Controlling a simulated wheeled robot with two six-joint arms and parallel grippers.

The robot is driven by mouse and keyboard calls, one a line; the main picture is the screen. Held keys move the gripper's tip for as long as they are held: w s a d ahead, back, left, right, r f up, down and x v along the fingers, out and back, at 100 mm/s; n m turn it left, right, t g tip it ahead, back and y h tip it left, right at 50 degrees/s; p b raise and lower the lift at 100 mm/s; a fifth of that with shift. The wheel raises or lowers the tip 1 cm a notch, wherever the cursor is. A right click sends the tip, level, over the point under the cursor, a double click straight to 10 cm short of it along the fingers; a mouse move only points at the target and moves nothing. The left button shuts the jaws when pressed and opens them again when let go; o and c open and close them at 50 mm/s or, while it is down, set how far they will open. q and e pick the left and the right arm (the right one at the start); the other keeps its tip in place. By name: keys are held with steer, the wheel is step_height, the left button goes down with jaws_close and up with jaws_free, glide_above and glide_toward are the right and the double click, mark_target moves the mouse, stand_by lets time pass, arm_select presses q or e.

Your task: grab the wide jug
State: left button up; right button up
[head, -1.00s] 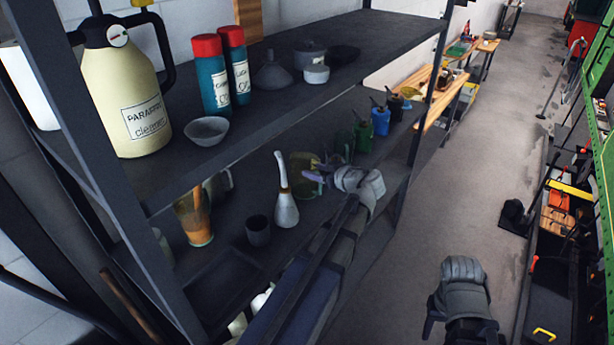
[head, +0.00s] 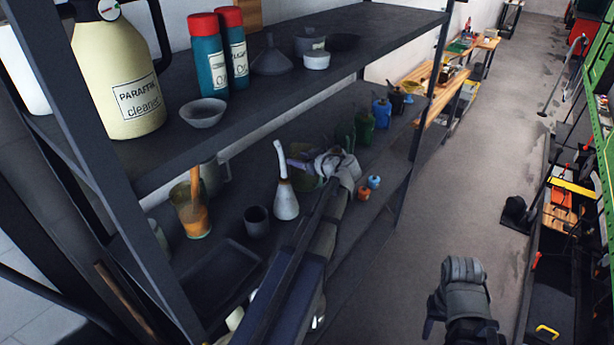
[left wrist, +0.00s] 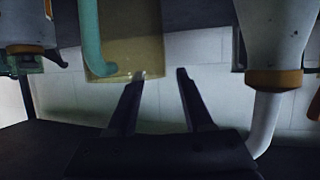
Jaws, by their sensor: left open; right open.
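The wide jug (head: 303,182) looks yellowish and see-through and stands on the middle shelf in the head view, mostly hidden by my left gripper. In the left wrist view, the jug (left wrist: 135,50) appears upside down with a green handle, just beyond the fingertips. My left gripper (head: 300,164) is open at the jug; in the left wrist view its two fingers (left wrist: 160,74) are apart with nothing gripped. I cannot tell whether a fingertip touches the jug. My right gripper (head: 460,290) is open, away over the aisle; its fingers are mostly hidden.
A white long-spouted can (head: 286,200) stands close left of the left gripper. A dark cup (head: 257,222) and an amber vessel (head: 191,215) are further left. Green and blue cans (head: 381,113) stand to the right. The upper shelf (head: 290,85) overhangs behind.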

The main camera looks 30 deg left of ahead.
arm_select(q)
steer(key=b+x, duration=0.1)
steer(key=x, duration=0.2)
steer(key=shift+w+a+f, duration=0.1)
steer(key=shift+a+f, duration=0.1)
steer(key=shift+f, duration=0.05)
steer(key=shift+r, duration=0.1)
steer(key=shift+c, duration=0.6)
jaws_close()
stand_by(0.4)
